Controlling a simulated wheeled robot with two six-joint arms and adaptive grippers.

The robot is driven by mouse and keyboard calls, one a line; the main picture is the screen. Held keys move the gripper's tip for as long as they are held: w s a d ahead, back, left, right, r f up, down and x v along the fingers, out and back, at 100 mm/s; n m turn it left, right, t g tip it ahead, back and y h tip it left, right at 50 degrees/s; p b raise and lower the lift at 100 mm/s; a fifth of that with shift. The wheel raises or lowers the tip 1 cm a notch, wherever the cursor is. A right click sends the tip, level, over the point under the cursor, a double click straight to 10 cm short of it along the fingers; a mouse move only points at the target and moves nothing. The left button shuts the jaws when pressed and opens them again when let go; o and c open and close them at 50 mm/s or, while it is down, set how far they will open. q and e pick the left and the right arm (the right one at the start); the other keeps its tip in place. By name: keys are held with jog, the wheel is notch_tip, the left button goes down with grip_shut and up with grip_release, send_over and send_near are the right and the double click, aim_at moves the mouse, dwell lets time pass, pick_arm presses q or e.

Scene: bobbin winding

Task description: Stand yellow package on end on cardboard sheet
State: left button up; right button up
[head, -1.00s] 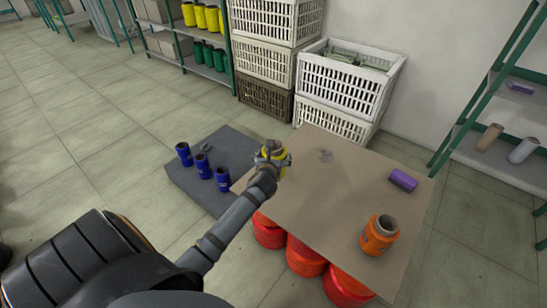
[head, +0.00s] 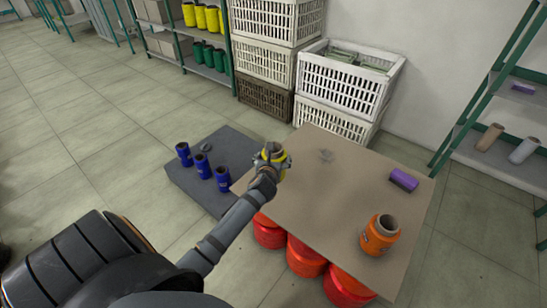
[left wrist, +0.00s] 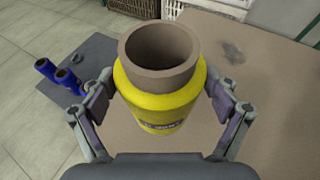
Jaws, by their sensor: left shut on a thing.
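The yellow package (head: 272,152) is a yellow-wrapped spool with a brown hollow core. In the left wrist view the yellow package (left wrist: 160,98) is upright, its open core end facing up. My left gripper (head: 270,165) is shut on its sides, with a finger pad on each side in the left wrist view (left wrist: 162,100). The cardboard sheet (head: 335,185) is a flat tan board lying on several red spools. The package is at the sheet's left edge; whether its base touches the sheet is hidden. My right gripper is not in view.
An orange spool (head: 379,236) stands upright at the sheet's front right. Several blue spools (head: 203,167) stand on a dark grey slab (head: 222,143) to the left. White crates (head: 345,82) stand behind. The sheet's middle is clear.

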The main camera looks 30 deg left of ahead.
pick_arm(q)
notch_tip(320, 180, down, 5)
jog(key=shift+r+b, duration=0.15)
jog(key=shift+b, duration=0.95)
jog(key=o, duration=1.2)
jog(key=v, duration=1.2)
jog(key=shift+d, duration=0.1)
